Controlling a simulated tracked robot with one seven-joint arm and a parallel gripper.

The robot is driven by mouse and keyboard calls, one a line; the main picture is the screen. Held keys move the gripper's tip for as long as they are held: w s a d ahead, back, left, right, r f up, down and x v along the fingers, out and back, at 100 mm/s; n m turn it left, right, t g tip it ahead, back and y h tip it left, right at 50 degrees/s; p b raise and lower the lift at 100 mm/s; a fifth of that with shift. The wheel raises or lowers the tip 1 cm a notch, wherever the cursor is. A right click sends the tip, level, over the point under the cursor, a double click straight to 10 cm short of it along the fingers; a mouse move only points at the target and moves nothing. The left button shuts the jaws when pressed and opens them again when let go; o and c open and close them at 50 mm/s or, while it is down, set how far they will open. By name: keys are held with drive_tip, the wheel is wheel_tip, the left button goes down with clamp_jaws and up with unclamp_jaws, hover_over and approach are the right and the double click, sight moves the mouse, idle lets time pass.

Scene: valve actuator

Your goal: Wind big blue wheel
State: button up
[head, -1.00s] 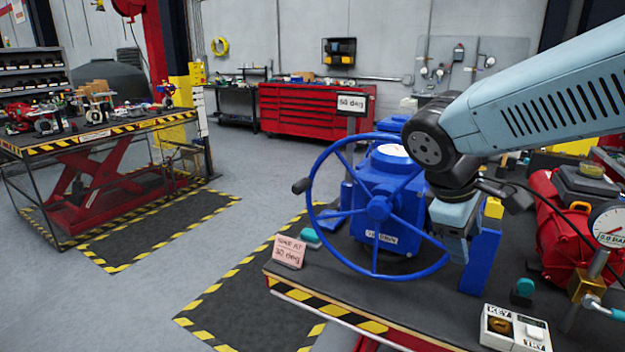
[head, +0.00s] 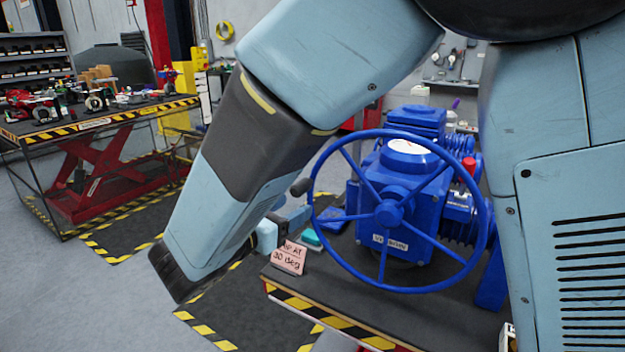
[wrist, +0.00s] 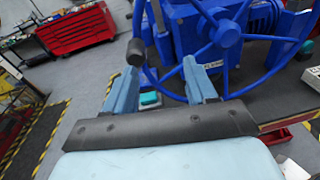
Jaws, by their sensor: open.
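The big blue wheel (head: 387,278) stands upright on the front of the blue valve actuator (head: 408,165). Its dark crank handle (head: 301,187) sticks out at the rim's left side. My gripper (head: 297,214) is to the left of the wheel, just below the handle, partly hidden by my own arm. In the wrist view my gripper (wrist: 160,68) has its two light-blue fingers apart and empty. The handle (wrist: 136,52) shows beyond the fingertips, nearer the left finger. Contact with the handle is not visible. The wheel's rim (wrist: 163,83) shows beyond the fingers.
A pink card (head: 289,257) reading "30 deg" stands at the table's corner below my gripper. A teal knob (head: 309,237) lies beside it. A striped table edge (head: 330,313) runs in front. A red lift table (head: 95,180) stands at left.

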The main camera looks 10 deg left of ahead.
sight(306, 183)
drive_tip(key=shift+n+t+y, duration=0.5)
drive_tip(key=shift+n+t, duration=0.2)
drive_tip(key=shift+n, duration=0.1)
drive_tip(key=w, duration=0.4)
drive_tip(key=w+d, duration=0.1)
drive_tip(key=w, duration=0.6)
drive_tip(key=shift+w+d+f, duration=0.2)
drive_tip(key=shift+w+d, duration=0.05)
drive_tip(key=shift+w, duration=0.15)
clamp_jaws()
drive_tip(key=shift+r, duration=0.1)
